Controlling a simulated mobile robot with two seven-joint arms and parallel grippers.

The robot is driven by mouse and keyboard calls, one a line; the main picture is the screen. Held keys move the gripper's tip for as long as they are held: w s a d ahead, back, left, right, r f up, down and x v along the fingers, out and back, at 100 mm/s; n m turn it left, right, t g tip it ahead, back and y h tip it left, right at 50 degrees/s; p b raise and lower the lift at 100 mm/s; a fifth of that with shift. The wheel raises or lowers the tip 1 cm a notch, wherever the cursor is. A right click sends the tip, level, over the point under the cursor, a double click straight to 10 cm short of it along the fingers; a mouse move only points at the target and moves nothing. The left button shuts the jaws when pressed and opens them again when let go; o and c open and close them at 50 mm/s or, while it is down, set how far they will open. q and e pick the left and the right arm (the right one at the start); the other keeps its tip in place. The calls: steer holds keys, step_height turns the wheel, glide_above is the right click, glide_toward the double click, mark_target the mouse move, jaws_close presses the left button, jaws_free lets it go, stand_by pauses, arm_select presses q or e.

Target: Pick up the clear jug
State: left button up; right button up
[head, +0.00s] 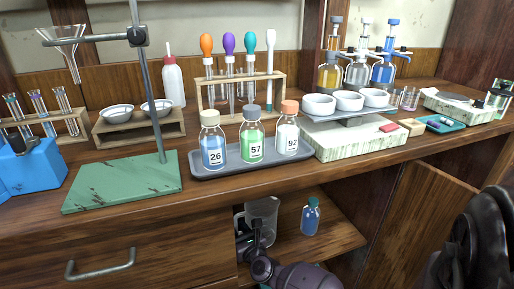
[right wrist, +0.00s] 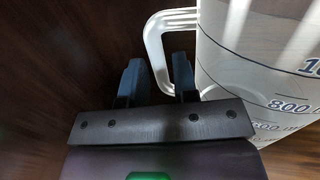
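The clear jug (head: 263,211) stands inside the open cupboard below the counter. In the right wrist view the jug (right wrist: 255,60) fills the upper right, with dark volume marks and its pale handle (right wrist: 153,48) facing left. My right gripper (head: 249,232) is in front of the jug in the head view. In the right wrist view its two dark fingers (right wrist: 157,80) are apart, with the handle's upright bar between them and a visible gap. It does not appear to be clamped. My left gripper is not in view.
A small blue bottle (head: 310,217) stands right of the jug on the cupboard shelf (head: 338,236). An open wooden door (head: 405,215) is at the right. The counter above holds a tray (head: 240,167) of labelled bottles and a green stand base (head: 120,185).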

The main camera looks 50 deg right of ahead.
jaws_close()
steer(key=shift+w+r, duration=0.1)
steer(key=shift+r, duration=0.05)
stand_by(0.4)
